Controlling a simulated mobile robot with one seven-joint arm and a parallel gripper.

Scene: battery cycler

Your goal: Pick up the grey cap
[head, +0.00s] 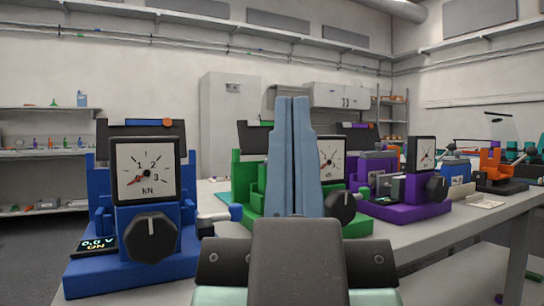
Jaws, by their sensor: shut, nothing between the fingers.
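My gripper (292,103) is in the middle of the head view, with its two long blue-grey fingers pressed together and nothing between them. The fingers stand in front of the green machine and hide part of it. I cannot make out a grey cap for certain in this view. Small parts on the machines and bench are too small or too covered to tell.
A blue machine (179,225) with a kN dial and black knob stands at the left. A green machine (245,180) stands behind my gripper, a purple machine (405,212) right of it, and an orange one (490,163) farther right. The grey bench (452,228) has bare surface at its front right.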

